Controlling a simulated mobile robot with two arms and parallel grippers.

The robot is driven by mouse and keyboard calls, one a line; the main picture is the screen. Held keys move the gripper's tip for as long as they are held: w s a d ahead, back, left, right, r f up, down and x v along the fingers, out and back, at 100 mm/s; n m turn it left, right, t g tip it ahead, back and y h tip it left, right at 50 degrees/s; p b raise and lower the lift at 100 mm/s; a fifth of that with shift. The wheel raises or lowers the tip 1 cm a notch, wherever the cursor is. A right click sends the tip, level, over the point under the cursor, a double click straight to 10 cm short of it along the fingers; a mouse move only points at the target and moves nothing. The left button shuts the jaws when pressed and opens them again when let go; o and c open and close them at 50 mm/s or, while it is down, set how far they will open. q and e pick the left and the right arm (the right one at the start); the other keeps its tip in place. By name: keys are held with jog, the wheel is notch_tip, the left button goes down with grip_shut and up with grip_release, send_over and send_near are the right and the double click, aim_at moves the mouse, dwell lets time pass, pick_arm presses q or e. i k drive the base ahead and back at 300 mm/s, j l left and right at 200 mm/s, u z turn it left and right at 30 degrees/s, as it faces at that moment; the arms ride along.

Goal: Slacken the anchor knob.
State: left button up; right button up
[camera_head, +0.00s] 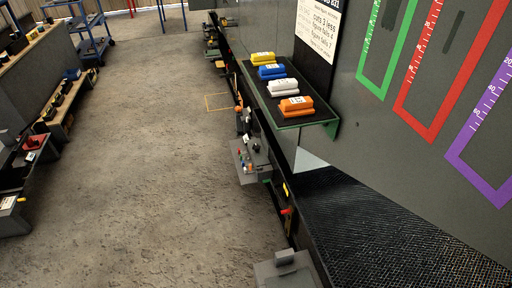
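I cannot make out an anchor knob for certain. Small dark and light knob-like parts (247,137) stand at a grey unit with coloured buttons (243,160) along the right-hand wall; they are too small to tell apart. A red and orange handle-like part (287,211) sticks out lower down the same row. Neither of my grippers shows in the head view.
A shelf (315,119) holds yellow, blue, white and orange blocks. Green, red and purple scale outlines mark the grey panel. A dark mesh surface (400,240) lies at lower right. Benches (68,105) and a blue cart (88,35) stand left. The middle floor is clear.

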aim_at(256, 147)
jog(key=i+j+z, duration=0.1)
jog(key=j, duration=1.3)
jog(key=i+j+z, duration=0.25)
jog(key=i+j, duration=0.4)
jog(key=i+j+z, duration=0.2)
jog(key=i+j, duration=0.4)
jog(key=j, duration=0.2)
